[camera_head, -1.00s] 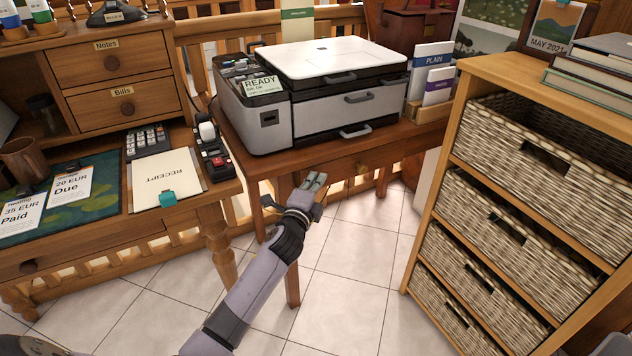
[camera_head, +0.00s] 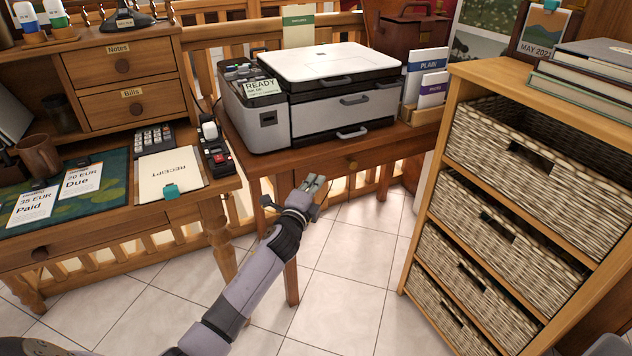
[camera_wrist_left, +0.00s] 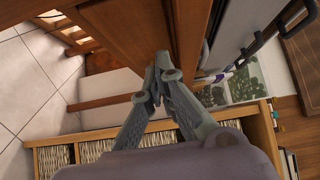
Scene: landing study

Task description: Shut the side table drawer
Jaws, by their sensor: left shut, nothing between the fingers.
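The side table (camera_head: 241,153) is brown wood and stands under the printer. The drawer front looks about in line with the table's frame; I cannot tell whether a small gap is left. My left gripper (camera_head: 315,181) is shut and empty, at the left part of the drawer front, left of the knob. In the left wrist view, its fingertips (camera_wrist_left: 162,62) meet close to the wooden front; contact is not clear. My right gripper is not in view.
A white and grey printer (camera_head: 335,105) stands on the side table. A desk with a receipt folder (camera_head: 169,173) is at the left. A shelf with wicker baskets (camera_head: 535,195) is at the right. Tiled floor (camera_head: 350,265) is clear between them.

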